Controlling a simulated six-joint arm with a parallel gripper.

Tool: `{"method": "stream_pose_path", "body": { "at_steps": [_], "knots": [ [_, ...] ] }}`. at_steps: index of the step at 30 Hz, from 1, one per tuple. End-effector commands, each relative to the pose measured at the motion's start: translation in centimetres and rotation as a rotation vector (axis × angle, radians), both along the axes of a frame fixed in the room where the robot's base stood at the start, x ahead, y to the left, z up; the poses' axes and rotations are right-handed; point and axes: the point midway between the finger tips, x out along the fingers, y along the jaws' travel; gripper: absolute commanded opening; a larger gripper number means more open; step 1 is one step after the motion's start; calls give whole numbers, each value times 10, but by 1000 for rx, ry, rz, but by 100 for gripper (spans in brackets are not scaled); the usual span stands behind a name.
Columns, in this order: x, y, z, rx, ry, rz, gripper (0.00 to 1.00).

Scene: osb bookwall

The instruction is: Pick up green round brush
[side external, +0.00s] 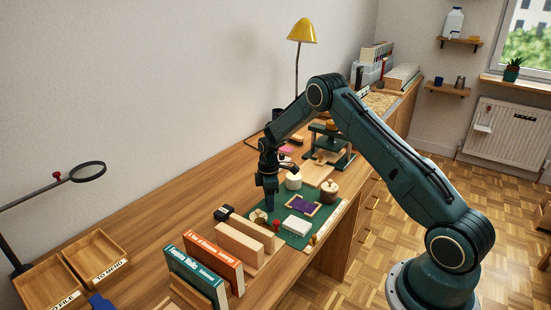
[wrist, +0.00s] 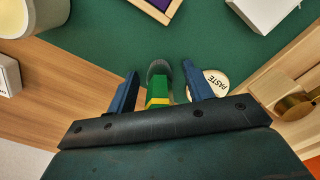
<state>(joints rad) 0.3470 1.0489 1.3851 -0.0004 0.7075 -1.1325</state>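The green round brush (wrist: 157,92) shows in the wrist view, with a green handle, a yellow band and a dark rounded end. It lies between the two blue fingers of my gripper (wrist: 160,72), with a gap visible on each side. The fingers are apart and do not visibly touch it. How far below the fingertips the brush is, I cannot tell. In the side view my gripper (side external: 270,207) points down, low over the green mat (side external: 324,220) near its left part. I cannot make out the brush there.
A round lid marked PASTE (wrist: 212,85) is close beside the right finger. A white box (side external: 299,227), a purple framed piece (side external: 303,205), a white jar (side external: 293,182) and a brown jar (side external: 329,190) stand nearby. Upright books (side external: 215,262) and wooden blocks (side external: 240,243) stand in front.

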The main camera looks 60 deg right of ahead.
Motion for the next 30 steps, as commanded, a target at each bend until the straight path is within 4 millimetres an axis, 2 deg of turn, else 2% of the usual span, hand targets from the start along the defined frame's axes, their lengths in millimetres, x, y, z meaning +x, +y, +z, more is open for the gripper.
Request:
{"method": "stream_pose_path", "body": {
  "at_steps": [1,6,7,20,26,30],
  "knots": [
    [0,0,0,0,0,0,41],
    [0,0,0,0,0,0,8],
    [0,0,0,0,0,0,4],
    [0,0,5,-1,-1,0,4],
    [0,0,24,-1,-2,0,4],
    [1,0,46,-1,-3,0,4]
  ]
}}
